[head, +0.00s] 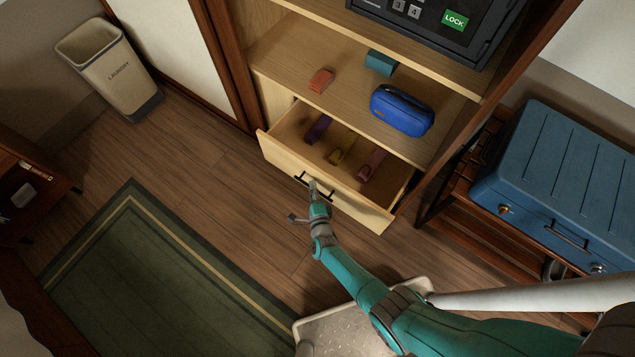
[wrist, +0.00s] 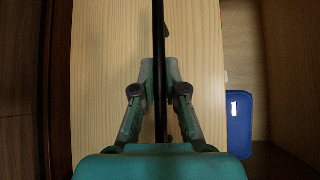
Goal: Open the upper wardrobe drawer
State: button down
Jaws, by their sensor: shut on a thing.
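The upper wardrobe drawer (head: 275,152) has a pale wood front and is pulled partly out of the wardrobe in the head view. Several rolled items in purple, yellow and dull red lie inside it. My gripper (head: 313,186) is at the middle of the drawer front, at the dark bar handle (head: 300,177). In the wrist view, my gripper (wrist: 160,70) has its two fingers on either side of the dark handle bar (wrist: 159,30), shut on it. The pale drawer front (wrist: 105,60) fills the middle of that view.
On the shelf above the drawer are a blue case (head: 402,110), a teal box (head: 381,62) and an orange item (head: 321,80). A safe (head: 440,25) sits higher. A blue suitcase (head: 560,180) on a rack stands right; a laundry bin (head: 108,70) stands left.

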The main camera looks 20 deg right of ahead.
jog(key=s+a, duration=0.4)
jog(key=a, duration=0.1)
jog(key=shift+a, duration=0.2)
jog(key=c, duration=1.2)
grip_release()
jog(key=v, duration=1.2)
